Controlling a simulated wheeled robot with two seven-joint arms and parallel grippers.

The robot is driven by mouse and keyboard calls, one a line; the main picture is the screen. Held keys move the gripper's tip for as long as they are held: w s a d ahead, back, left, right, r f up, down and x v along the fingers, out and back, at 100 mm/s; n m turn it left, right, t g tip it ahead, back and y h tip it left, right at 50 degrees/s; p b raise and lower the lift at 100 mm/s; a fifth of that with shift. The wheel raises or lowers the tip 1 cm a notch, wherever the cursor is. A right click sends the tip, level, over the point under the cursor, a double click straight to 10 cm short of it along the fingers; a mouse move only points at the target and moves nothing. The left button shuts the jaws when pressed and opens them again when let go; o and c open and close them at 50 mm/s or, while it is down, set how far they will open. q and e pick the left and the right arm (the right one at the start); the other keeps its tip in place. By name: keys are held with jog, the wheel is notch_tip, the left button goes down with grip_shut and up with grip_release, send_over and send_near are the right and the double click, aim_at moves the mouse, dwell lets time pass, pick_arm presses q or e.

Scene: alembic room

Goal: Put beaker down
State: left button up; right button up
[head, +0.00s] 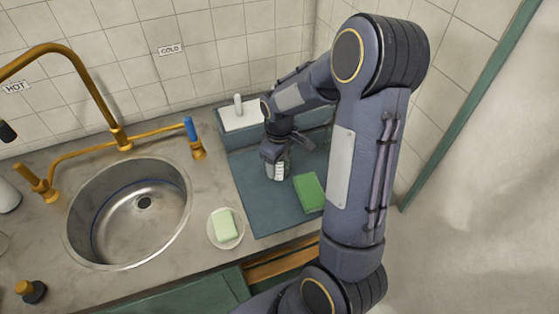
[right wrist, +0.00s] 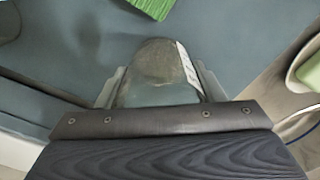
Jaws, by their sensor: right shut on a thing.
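My right gripper (head: 276,153) is shut on a clear glass beaker (head: 281,170) with white markings. The beaker is upright over the blue-green mat (head: 258,203), left of the green sponge (head: 310,193). I cannot tell whether its base touches the mat. In the right wrist view the beaker (right wrist: 152,72) sits between the two fingers of the gripper (right wrist: 158,88), with the mat (right wrist: 60,60) beyond. The gripper and arm hide part of the beaker and mat in the head view. My left gripper is not in view.
A dish (head: 213,242) with pale green soap (head: 225,225) stands left of the mat. The steel sink (head: 160,215) and brass tap (head: 118,137) are further left. A box with a white top (head: 238,118) stands behind the mat. The mat's front left is clear.

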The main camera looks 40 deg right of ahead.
jog(key=o, duration=1.2)
jog(key=shift+f, duration=0.1)
notch_tip(320, 180, up, 11)
jog(key=s+a+r+m+t+y, duration=0.1)
jog(key=s+a+t, duration=0.1)
jog(key=s+a, duration=0.2)
jog(key=s+a+r+m+t+y, duration=0.1)
jog(key=s+a+m, duration=0.1)
jog(key=s+a, duration=0.3)
jog(key=s+a+r+m+t+y, duration=0.1)
jog(key=s+a+m+t, duration=0.1)
jog(key=s+a, duration=0.3)
jog(key=shift+s+a+r+t+y, duration=0.1)
jog(key=shift+s+r+t+y, duration=0.1)
jog(key=shift+s, duration=0.6)
jog(key=shift+s+r+t+y, duration=0.1)
jog(key=shift+s+r+y, duration=0.1)
jog(key=shift+s, duration=0.55)
